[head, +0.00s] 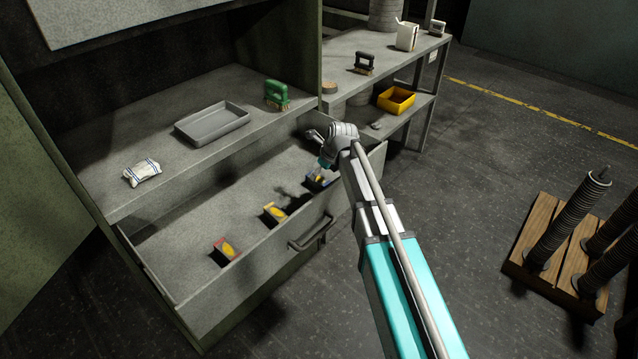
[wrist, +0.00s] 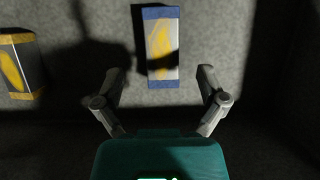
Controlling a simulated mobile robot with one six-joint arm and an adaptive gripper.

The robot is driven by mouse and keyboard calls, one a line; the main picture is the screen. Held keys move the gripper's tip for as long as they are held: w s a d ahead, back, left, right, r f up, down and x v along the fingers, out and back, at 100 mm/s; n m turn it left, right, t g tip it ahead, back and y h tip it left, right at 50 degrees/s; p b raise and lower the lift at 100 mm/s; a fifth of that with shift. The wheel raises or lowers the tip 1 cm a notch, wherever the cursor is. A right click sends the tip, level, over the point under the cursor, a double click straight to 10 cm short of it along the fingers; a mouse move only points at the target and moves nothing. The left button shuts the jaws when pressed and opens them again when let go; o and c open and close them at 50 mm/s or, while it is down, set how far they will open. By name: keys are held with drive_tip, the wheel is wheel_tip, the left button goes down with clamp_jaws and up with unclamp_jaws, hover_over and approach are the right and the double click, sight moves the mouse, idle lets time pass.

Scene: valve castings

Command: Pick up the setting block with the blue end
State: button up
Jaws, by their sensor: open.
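The setting block with the blue end (wrist: 161,50) lies on the floor of an open drawer, with a yellow mark on its face and blue at its ends. In the head view the block (head: 319,178) is at the drawer's right end, partly behind my arm. My gripper (wrist: 160,82) is open and empty in the wrist view, its two fingers spread to either side of the block's near end. I cannot tell the height between them. In the head view my gripper (head: 325,160) is over that block, its fingers mostly hidden.
A block with an orange-yellow end (head: 274,213) and one with a red end (head: 225,250) lie further left in the drawer (head: 180,240). The drawer's front wall and handle (head: 312,234) stand close by. Above are a grey tray (head: 212,124), a green brush (head: 276,95) and a cloth (head: 142,172).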

sight(320, 179)
drive_tip(key=shift+f, duration=0.1)
drive_tip(key=b+x, duration=0.3)
drive_tip(key=shift+w+d+f, duration=0.1)
drive_tip(key=shift+d+f, duration=0.05)
drive_tip(key=shift+f, duration=0.1)
drive_tip(key=shift+b+x, duration=0.85)
drive_tip(key=shift+b, duration=0.15)
clamp_jaws()
